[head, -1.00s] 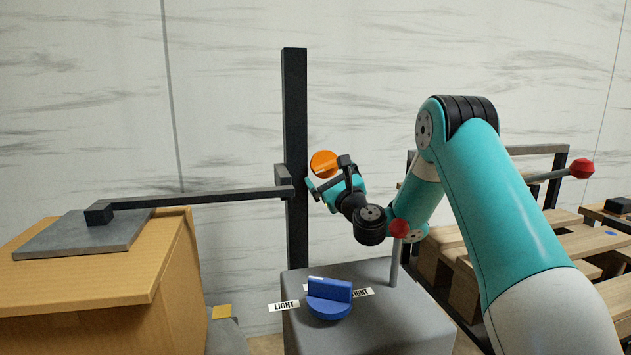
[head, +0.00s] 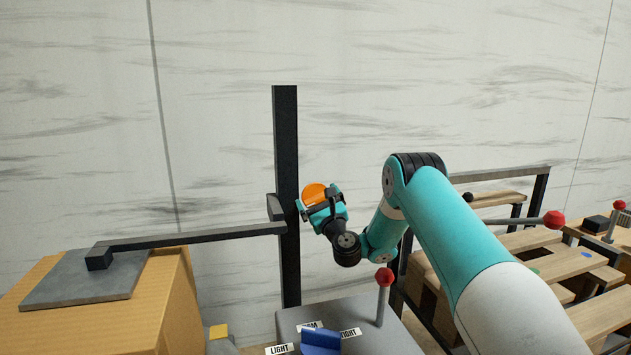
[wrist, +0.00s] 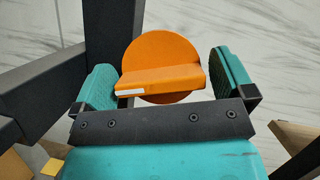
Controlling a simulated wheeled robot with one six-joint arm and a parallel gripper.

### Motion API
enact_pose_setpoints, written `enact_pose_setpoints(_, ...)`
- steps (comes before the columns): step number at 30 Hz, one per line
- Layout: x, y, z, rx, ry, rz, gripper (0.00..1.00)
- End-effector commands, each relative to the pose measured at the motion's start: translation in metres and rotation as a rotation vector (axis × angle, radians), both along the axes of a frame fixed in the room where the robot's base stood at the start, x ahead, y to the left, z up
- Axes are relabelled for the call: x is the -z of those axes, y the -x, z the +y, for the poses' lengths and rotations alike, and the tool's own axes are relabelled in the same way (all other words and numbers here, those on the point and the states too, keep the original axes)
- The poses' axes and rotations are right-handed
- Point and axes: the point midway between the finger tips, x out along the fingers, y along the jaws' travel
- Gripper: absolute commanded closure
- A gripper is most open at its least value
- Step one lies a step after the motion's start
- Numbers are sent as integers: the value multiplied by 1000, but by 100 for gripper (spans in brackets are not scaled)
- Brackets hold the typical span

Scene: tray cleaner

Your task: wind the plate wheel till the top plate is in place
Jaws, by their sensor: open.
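The orange plate wheel (head: 313,192), a disc with a raised grip bar, sits at the dark upright post (head: 287,150). It also shows in the wrist view (wrist: 160,52), with a white mark at the left end of its bar. My gripper (head: 322,204) is open at the wheel. In the wrist view its teal fingers (wrist: 166,80) stand on either side of the bar, with gaps showing. The grey top plate (head: 75,280) hangs from a dark arm (head: 190,240) and lies flat on, or just above, the cardboard box (head: 160,310); I cannot tell which.
A grey pedestal (head: 345,310) below my gripper carries a blue knob (head: 320,342) with labels and a red-tipped lever (head: 384,278). Wooden slats (head: 510,255) and another red-tipped lever (head: 553,219) are on the right. The wall behind is bare.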

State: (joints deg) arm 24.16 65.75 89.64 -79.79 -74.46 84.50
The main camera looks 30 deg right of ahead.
Motion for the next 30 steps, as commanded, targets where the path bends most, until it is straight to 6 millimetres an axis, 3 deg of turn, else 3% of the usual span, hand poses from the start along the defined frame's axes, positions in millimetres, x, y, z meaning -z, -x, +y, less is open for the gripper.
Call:
enact_pose_setpoints(1, -8, -4, 0, -1, 1, 1, 0)
enact_pose_setpoints(18, -6, -16, -2, 0, -1, 0, 0)
enact_pose_setpoints(19, -6, -16, -2, 0, -1, 0, 2)
enact_pose_setpoints(24, -6, -16, -2, 0, -1, 0, 39)
enact_pose_setpoints(30, -6, -16, -2, 1, 7, 2, 39)
